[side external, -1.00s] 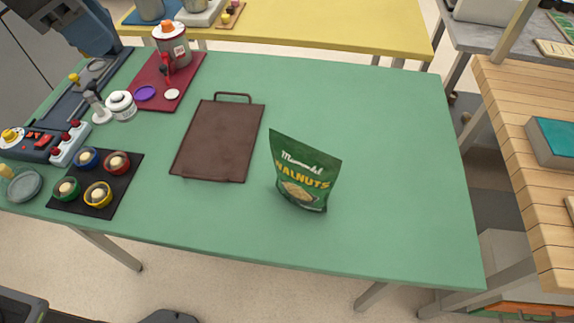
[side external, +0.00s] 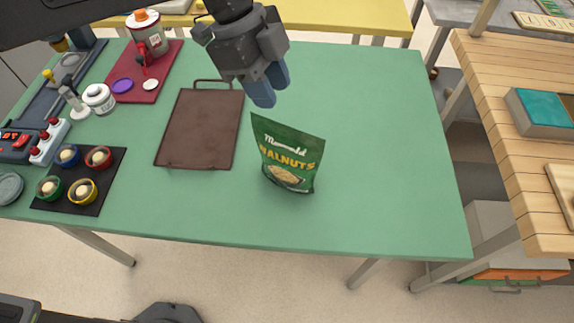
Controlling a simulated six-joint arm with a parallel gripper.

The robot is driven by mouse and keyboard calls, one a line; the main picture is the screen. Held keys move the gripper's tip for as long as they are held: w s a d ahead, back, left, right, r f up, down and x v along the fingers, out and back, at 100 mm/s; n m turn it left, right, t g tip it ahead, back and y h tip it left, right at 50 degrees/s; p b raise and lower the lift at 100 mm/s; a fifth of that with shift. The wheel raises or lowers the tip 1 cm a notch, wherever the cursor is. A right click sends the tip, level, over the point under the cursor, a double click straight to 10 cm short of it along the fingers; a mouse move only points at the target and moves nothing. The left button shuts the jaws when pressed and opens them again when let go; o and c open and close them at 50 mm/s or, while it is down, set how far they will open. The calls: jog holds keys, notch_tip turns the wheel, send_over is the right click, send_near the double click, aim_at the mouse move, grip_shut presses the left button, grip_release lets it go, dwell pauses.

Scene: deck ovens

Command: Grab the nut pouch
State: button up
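The nut pouch (side external: 287,155) is a green walnuts bag standing upright on the green table (side external: 375,120), right of the brown tray. My gripper (side external: 268,88) is above and behind the pouch, close to its upper left corner in the picture. Its two blue-grey fingertips point down with a small gap between them, and nothing shows in that gap. The gripper does not hold the pouch. How far the fingertips are from the pouch in depth is hard to tell.
The brown tray (side external: 198,135) lies flat left of the pouch. A black mat (side external: 72,205) with several small bowls, a white jar (side external: 99,98) and a red mat (side external: 167,66) with a canister (side external: 147,34) are farther left. The table right of the pouch is clear.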

aim_at(286, 126)
jog(key=x, duration=0.8)
jog(key=shift+a+f, duration=0.2)
jog(key=shift+f, duration=0.05)
jog(key=shift+c, duration=0.3)
grip_shut()
